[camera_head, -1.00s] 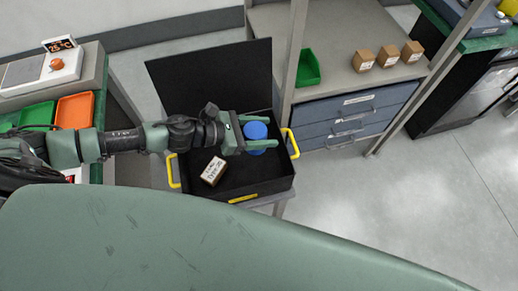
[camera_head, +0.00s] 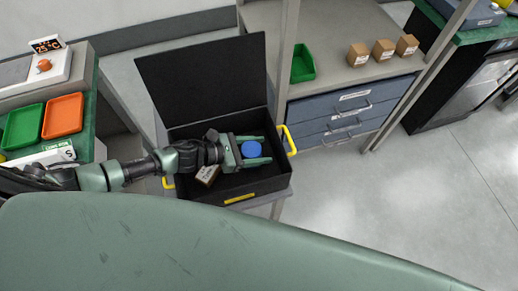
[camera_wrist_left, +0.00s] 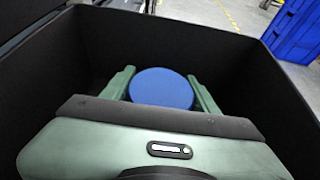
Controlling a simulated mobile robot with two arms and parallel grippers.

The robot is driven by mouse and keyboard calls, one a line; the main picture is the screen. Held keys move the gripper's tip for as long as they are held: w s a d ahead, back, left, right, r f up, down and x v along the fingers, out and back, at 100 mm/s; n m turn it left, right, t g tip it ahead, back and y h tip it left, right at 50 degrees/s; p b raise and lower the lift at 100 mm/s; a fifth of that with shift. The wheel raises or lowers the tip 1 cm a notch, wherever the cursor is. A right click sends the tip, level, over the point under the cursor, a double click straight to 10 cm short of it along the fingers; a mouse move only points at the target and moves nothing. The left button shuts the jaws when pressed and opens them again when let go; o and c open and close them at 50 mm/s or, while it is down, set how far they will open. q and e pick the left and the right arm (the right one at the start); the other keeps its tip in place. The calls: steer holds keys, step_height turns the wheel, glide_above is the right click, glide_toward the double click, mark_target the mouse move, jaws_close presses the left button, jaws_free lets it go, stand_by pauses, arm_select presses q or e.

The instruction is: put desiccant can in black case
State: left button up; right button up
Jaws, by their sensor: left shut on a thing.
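The desiccant can shows as a round blue top (camera_head: 251,149) in the head view, and its blue top (camera_wrist_left: 161,88) also shows in the left wrist view. My left gripper (camera_head: 254,150) is shut on the can, one green finger on each side of it. The can and the fingers are inside the open black case (camera_head: 274,181), between its walls, towards its right side. The black walls (camera_wrist_left: 235,60) surround the gripper in the wrist view. Whether the can touches the case floor is hidden. My right gripper is not in view.
A small brown box (camera_head: 208,174) lies in the case, partly under my left arm. The case lid (camera_head: 205,82) stands open at the back. Yellow handles (camera_head: 289,141) are on the sides. A shelf post (camera_head: 287,65) rises close to the case's right back corner.

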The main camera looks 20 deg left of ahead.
arm_select(q)
steer(key=shift+f, duration=0.1)
steer(key=shift+f+b, duration=0.15)
steer(key=shift+b, duration=0.15)
steer(key=o, duration=1.6)
steer(key=shift+r, duration=0.2)
steer(key=shift+r+p, duration=0.25)
steer(key=shift+p, duration=0.25)
steer(key=b+v, duration=0.1)
steer(key=v, duration=1)
steer(key=shift+s+a+b, duration=0.3)
steer(key=shift+s+a, duration=0.05)
